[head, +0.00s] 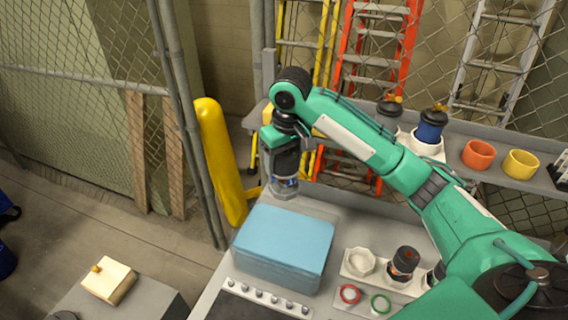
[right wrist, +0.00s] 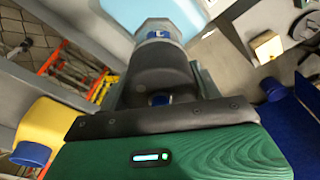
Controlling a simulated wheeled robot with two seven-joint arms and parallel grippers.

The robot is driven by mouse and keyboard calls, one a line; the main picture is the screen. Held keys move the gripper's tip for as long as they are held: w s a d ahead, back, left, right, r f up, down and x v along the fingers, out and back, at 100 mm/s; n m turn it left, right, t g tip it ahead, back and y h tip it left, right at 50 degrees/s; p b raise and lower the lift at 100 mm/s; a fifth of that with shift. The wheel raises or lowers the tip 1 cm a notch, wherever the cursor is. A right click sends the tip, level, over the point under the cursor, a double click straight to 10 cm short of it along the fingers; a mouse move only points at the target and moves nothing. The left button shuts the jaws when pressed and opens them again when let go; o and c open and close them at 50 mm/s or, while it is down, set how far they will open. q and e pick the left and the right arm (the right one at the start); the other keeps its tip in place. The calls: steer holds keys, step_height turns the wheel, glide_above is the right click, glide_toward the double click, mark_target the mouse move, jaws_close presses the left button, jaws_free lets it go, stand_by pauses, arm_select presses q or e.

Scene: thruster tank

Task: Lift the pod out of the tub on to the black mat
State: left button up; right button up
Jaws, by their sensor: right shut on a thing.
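My right gripper (head: 285,168) points down and is shut on the pod, a grey cylinder (head: 284,190) with a blue band. In the right wrist view the pod (right wrist: 160,32) shows beyond the dark gripper body (right wrist: 160,80). The tub (head: 240,262) is a box shape with a flat light-blue surface on the grey table. In the head view the pod appears just behind the tub's far edge; its height above the table is hard to judge. The black mat (head: 240,307) lies in front of the tub, cut off by the frame edge. My left gripper is out of view.
A studded strip (head: 268,297) lies between tub and mat. Right of the tub stand a white tray with an octagonal cup (head: 358,262), a black-orange cap (head: 404,262) and red and green rings (head: 350,293). A shelf behind holds orange (head: 478,155) and yellow cups (head: 520,164).

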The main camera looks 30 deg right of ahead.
steer(key=shift+r, duration=2.45)
